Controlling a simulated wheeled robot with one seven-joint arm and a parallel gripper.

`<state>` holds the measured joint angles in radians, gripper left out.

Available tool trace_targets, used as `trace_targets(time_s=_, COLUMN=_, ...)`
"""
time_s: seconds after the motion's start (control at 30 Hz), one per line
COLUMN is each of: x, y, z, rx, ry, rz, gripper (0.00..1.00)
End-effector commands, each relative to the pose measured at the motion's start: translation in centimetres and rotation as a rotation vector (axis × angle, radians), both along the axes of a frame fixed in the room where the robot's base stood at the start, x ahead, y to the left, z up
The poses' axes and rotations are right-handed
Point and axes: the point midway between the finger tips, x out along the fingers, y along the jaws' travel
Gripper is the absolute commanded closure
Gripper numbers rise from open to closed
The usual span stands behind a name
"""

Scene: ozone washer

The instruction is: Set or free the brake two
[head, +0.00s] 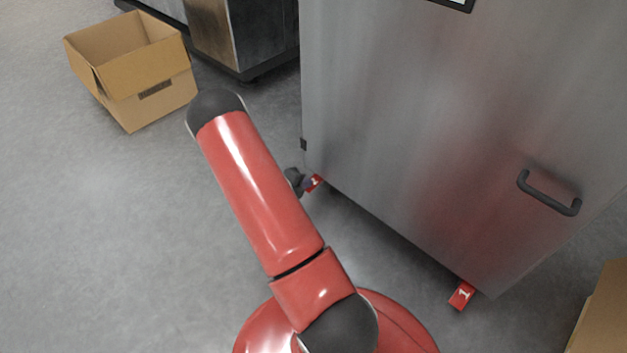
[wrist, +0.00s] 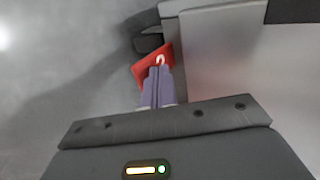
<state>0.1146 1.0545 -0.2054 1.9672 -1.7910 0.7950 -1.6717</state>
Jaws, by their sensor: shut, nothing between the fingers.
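A red brake pedal (wrist: 142,72) with a white mark, partly covered and likely a 2, shows in the wrist view at the washer's lower corner. It also shows in the head view (head: 316,182) beside my arm. A dark caster (wrist: 148,42) sits just beyond it. My gripper (wrist: 158,72) is shut and empty, its fingertips over the pedal's face; I cannot tell whether they touch it. In the head view my gripper is mostly hidden behind my arm. The pedal's exact tilt is unclear.
A steel cabinet (head: 420,130) with a dark handle (head: 548,192) stands at the right. A second red pedal marked 1 (head: 462,295) sticks out at its near corner. An open cardboard box (head: 150,100) lies at upper left, another box (head: 605,310) at lower right. Floor at left is clear.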

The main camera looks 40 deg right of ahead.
Motion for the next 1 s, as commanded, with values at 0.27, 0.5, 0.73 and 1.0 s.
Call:
trace_targets(time_s=0.27, x=0.0, y=0.0, z=-1.4, rx=0.001, ry=0.001, rz=0.001, gripper=1.0)
trace_targets(time_s=0.5, x=0.0, y=0.0, z=-1.6, rx=0.001, ry=0.0, rz=0.001, gripper=1.0)
trace_targets(time_s=0.73, x=0.0, y=0.0, z=-0.5, rx=0.001, ry=0.0, rz=0.001, gripper=1.0)
trace_targets(time_s=1.0, x=0.0, y=0.1, z=0.4, rx=0.001, ry=0.001, rz=0.001, gripper=1.0)
